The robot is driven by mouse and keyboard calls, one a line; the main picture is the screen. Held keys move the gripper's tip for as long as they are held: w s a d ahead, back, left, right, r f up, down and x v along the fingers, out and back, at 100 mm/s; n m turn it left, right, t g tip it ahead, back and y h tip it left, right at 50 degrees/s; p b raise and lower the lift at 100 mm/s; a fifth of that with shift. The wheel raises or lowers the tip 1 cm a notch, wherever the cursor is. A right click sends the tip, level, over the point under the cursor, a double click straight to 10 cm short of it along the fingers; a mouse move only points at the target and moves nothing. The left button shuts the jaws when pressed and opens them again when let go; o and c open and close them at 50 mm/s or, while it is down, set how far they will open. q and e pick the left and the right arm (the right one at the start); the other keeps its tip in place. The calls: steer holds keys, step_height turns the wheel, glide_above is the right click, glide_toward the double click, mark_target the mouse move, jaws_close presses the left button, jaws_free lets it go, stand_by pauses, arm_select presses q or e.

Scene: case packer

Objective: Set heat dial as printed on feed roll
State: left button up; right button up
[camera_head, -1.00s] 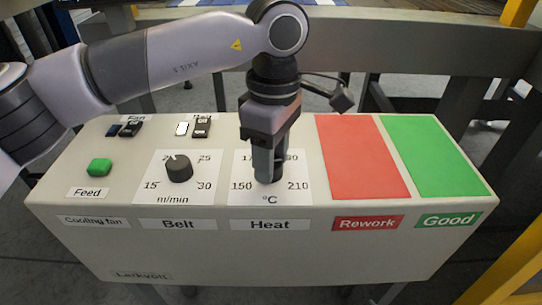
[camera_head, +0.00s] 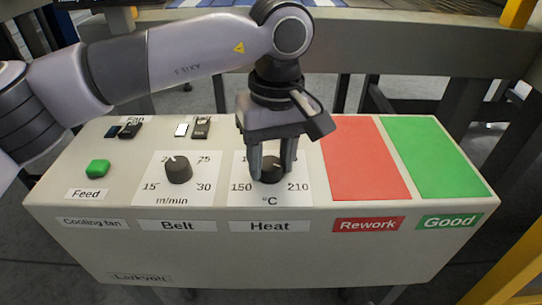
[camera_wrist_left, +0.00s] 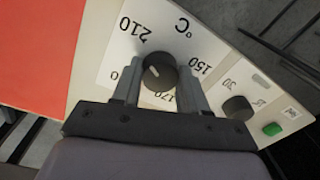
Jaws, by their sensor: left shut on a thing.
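The heat dial (camera_head: 271,174) is a round black knob on a white plate (camera_head: 250,197) marked 150, 210 and °C, above the "Heat" label (camera_head: 269,226). My left gripper (camera_head: 273,166) points down from above, with one finger on each side of the dial, shut on it. The left wrist view shows the dial (camera_wrist_left: 158,72) between the fingertips (camera_wrist_left: 158,88). A pale mark shows on the knob there; I cannot tell exactly which number it points to. The 190 is partly hidden by a finger. I cannot make out the feed roll's print. My right gripper is out of view.
The belt dial (camera_head: 179,170) stands left of the heat dial, with a green Feed button (camera_head: 98,168) and small switches (camera_head: 201,128) beyond. A red Rework pad (camera_head: 364,160) and a green Good pad (camera_head: 436,157) lie flat and empty to the right.

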mark_target(274, 163)
arm_select(q)
steer(key=shift+r, duration=0.1)
stand_by(0.3)
steer(key=o, duration=1.1)
steer(key=shift+c, duration=0.2)
steer(key=r, duration=0.7)
steer(key=shift+d, duration=0.2)
